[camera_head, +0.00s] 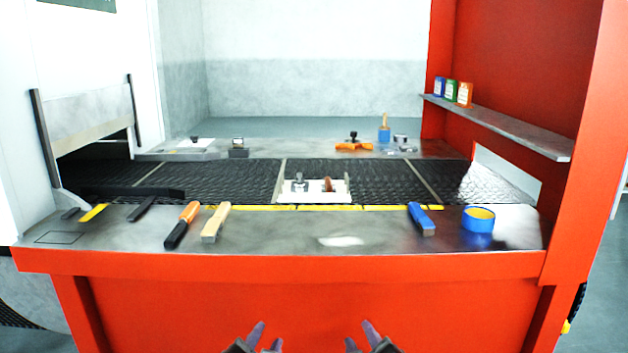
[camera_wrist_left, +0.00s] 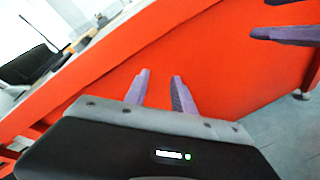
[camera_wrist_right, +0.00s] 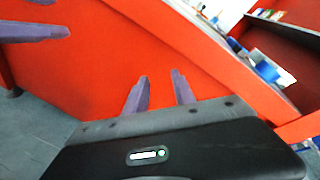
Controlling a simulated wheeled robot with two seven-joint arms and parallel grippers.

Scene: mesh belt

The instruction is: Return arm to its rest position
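My left gripper (camera_head: 266,335) is low in front of the red bench front, below the table's edge. In the left wrist view its purple fingers (camera_wrist_left: 159,88) stand apart with nothing between them. My right gripper (camera_head: 362,335) is at the same height, to the right of the left one. In the right wrist view its fingers (camera_wrist_right: 163,92) are also apart and empty. Both grippers are clear of the bench. Each wrist view also shows the other gripper's purple fingers at its upper edge.
The grey worktop (camera_head: 285,240) holds an orange-handled tool (camera_head: 189,213), a wooden-topped block (camera_head: 216,222), a blue-topped brush (camera_head: 421,219) and a blue tape roll (camera_head: 478,219). Behind, a white tray (camera_head: 314,196) sits on the dark mesh belt (camera_head: 233,176). A red side wall with a shelf (camera_head: 500,128) stands right.

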